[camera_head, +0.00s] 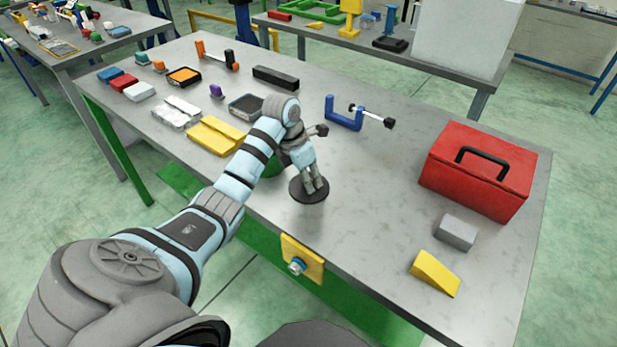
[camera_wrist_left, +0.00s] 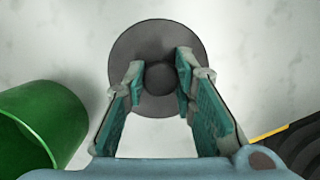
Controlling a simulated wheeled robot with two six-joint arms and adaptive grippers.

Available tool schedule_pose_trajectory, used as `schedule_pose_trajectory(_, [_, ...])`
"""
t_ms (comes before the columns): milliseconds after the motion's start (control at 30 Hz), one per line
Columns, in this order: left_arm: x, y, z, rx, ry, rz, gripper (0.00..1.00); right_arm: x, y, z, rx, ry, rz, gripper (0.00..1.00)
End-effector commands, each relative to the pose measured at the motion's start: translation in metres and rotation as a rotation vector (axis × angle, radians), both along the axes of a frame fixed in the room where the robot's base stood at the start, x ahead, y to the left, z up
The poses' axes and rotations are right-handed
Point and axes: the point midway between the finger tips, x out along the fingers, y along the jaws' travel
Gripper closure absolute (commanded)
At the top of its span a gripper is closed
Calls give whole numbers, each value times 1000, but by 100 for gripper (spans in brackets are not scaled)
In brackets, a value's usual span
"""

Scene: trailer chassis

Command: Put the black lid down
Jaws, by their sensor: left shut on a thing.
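The black lid (camera_head: 309,189) is a round, flat dark disc with a knob in its middle. It is near the front edge of the workbench (camera_head: 370,220), at or just above the top; I cannot tell whether it touches. My left gripper (camera_head: 313,185) points down over it with its fingers around the knob. In the left wrist view the lid (camera_wrist_left: 152,40) shows beyond the fingertips, and the left gripper (camera_wrist_left: 160,78) is shut on its knob. A green cylindrical container (camera_wrist_left: 42,122) stands to the left there, mostly hidden by my arm in the head view. My right gripper is not seen.
A red toolbox (camera_head: 480,168), a grey block (camera_head: 456,233) and a yellow wedge (camera_head: 435,274) stand at the right. A blue clamp (camera_head: 345,117) lies behind my gripper. A yellow case (camera_head: 213,136) and several small items lie at the left. The bench between lid and toolbox is clear.

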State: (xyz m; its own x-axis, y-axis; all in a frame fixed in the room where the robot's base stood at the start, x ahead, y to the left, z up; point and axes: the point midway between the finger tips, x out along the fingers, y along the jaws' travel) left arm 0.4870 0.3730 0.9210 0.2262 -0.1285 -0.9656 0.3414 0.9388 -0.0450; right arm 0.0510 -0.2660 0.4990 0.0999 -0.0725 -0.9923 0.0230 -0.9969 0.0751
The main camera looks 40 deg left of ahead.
Motion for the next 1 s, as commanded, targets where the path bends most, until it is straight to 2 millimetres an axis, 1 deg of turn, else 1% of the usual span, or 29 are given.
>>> schedule_pose_trajectory(33, [0,0,-2,0,0,0,74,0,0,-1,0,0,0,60])
schedule_pose_trajectory(133, [0,0,-1,0,0,0,58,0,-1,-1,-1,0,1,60])
schedule_pose_trajectory(167, [0,0,-1,0,0,0,55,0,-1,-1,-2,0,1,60])
schedule_pose_trajectory(433, [0,0,0,0,0,0,55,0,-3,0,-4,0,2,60])
schedule_pose_trajectory(533, [-1,1,7,1,-1,2,55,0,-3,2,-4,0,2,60])
schedule_pose_trajectory(633, [-5,4,27,2,-4,0,55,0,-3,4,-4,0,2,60])
schedule_pose_trajectory(767, [-13,9,64,4,-5,0,55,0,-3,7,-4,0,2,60])
schedule_pose_trajectory(800, [-16,10,77,3,-4,1,55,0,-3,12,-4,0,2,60])
schedule_pose_trajectory(867, [-20,13,93,3,-3,1,55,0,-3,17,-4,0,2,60])
schedule_pose_trajectory(900, [-22,13,104,1,1,1,55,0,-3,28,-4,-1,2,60])
schedule_pose_trajectory(1000, [-26,15,118,1,0,1,55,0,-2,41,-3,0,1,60])
